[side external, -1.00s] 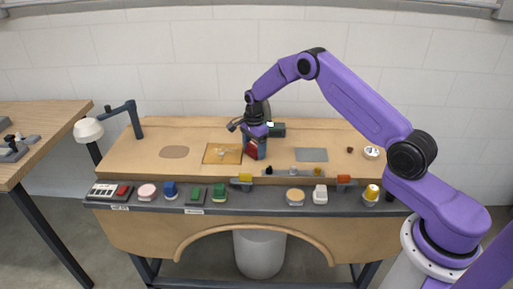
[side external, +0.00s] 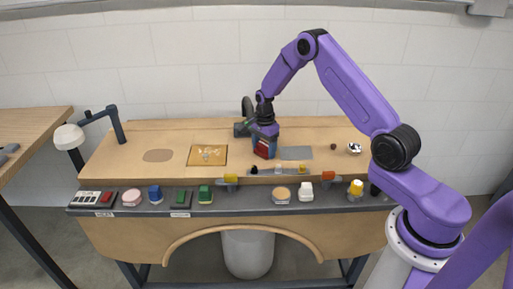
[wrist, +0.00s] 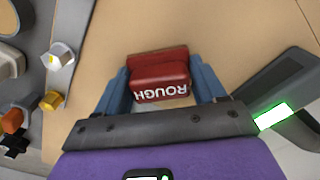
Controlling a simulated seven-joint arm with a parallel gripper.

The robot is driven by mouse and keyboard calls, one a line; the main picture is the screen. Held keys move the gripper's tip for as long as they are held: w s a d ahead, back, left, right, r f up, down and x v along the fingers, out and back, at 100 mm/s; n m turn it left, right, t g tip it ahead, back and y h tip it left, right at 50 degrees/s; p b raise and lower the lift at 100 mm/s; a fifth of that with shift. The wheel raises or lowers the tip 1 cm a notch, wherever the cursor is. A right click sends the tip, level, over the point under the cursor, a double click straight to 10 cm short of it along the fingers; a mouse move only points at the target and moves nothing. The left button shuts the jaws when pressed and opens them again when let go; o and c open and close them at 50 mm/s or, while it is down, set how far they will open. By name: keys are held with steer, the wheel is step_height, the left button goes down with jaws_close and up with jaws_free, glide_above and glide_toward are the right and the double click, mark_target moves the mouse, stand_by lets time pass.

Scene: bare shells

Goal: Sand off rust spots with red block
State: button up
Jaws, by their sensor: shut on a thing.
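My gripper (side external: 265,141) is shut on the red block (wrist: 160,75). In the wrist view the block sits between two blue fingers, and its front face reads ROUGH, upside down. The red block also shows in the side view (side external: 262,150), low over the bench; I cannot tell whether it touches the top. An orange-brown square panel (side external: 194,160) lies on the bench left of my gripper, with pale, irregular marks (side external: 209,153) near its middle. I cannot tell whether these marks are rust. A grey plate (side external: 298,153) lies to the right of the gripper.
A dark device with a green light (wrist: 273,116) stands close beside my gripper. Small knobs and blocks line the front ledge (side external: 240,205), including a green block (side external: 205,192) and a yellow knob (side external: 356,187). A lamp (side external: 70,137) stands at left. The bench's left part is mostly clear.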

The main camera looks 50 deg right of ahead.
steer(key=shift+s+d, duration=0.35)
steer(key=shift+s, duration=0.05)
steer(key=shift+r, duration=4.15)
